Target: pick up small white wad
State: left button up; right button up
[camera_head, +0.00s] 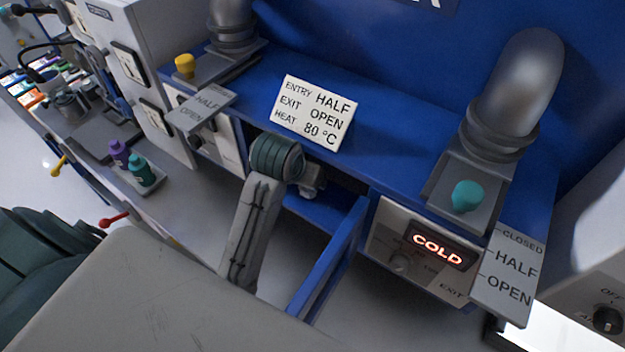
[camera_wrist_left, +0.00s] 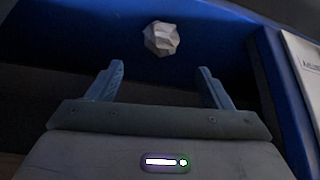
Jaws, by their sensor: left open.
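The small white wad (camera_wrist_left: 161,38) is a crumpled, faceted lump in the left wrist view, against a dark blue surface. My left gripper (camera_wrist_left: 160,68) is open and empty; the wad is just beyond its two fingertips, roughly centred between them, and not visibly touched. In the head view my left arm reaches to the opening in the blue machine (camera_head: 400,150), and the wad cannot be seen there. The gripper's fingers are hidden in that view. My right gripper is not in view.
A blue panel (camera_head: 330,260) juts out to the right of my left arm. A white settings card (camera_head: 314,112) lies on the machine above the opening. A control box reads COLD (camera_head: 438,247).

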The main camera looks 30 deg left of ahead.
pick_arm(q)
jog(key=shift+p+x, duration=0.3)
jog(key=shift+x, duration=0.5)
jog(key=shift+w+f, duration=0.1)
jog(key=shift+f, duration=0.3)
jog(key=p+x, duration=0.2)
jog(key=x, duration=0.2)
jog(key=shift+f, duration=0.5)
jog(key=c, duration=1)
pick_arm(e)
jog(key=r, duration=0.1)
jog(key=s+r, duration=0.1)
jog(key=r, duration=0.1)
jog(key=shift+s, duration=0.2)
